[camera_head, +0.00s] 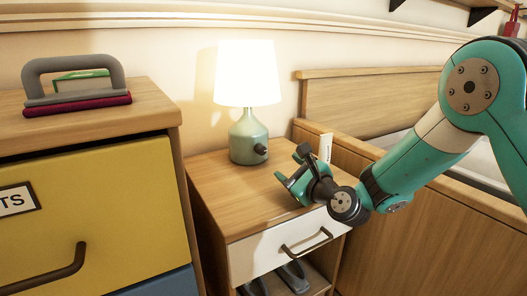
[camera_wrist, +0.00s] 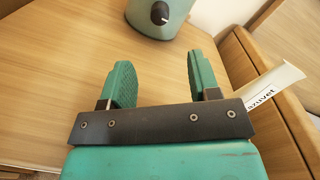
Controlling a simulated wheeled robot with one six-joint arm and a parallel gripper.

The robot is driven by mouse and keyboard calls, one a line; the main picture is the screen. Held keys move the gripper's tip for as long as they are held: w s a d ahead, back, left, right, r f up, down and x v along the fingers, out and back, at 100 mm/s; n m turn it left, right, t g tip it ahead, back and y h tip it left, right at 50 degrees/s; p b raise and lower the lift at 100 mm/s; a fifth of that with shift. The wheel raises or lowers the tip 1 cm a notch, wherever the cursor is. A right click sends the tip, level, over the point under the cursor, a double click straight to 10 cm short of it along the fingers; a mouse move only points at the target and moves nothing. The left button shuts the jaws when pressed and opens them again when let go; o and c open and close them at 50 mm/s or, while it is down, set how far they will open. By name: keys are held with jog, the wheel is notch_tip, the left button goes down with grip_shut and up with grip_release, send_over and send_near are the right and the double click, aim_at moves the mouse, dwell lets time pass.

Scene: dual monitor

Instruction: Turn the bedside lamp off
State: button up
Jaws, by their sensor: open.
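The bedside lamp (camera_head: 248,100) stands lit at the back of the wooden nightstand (camera_head: 200,175), with a glowing white shade and a green base. A dark knob (camera_head: 261,150) sits on the base's right front side. In the wrist view the lower base (camera_wrist: 150,22) and its knob (camera_wrist: 159,13) show at the top; the shade is out of view. My gripper (camera_head: 291,165) is above the nightstand top, to the right of and in front of the lamp, apart from it. In the wrist view my gripper (camera_wrist: 160,78) is open and empty, its fingers pointing toward the lamp base.
The bed's wooden frame (camera_head: 420,235) borders the nightstand's right. A yellow-drawer cabinet (camera_head: 90,210) stands at left. The nightstand's left front is bare.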

aim_at(263, 152)
jog(key=b+x, duration=0.2)
jog(key=x, duration=0.8)
jog(key=shift+w+a+f, duration=0.1)
jog(key=shift+w+f, duration=0.05)
jog(key=shift+b+x, duration=0.35)
jog(key=shift+x, duration=0.45)
jog(key=c, duration=0.9)
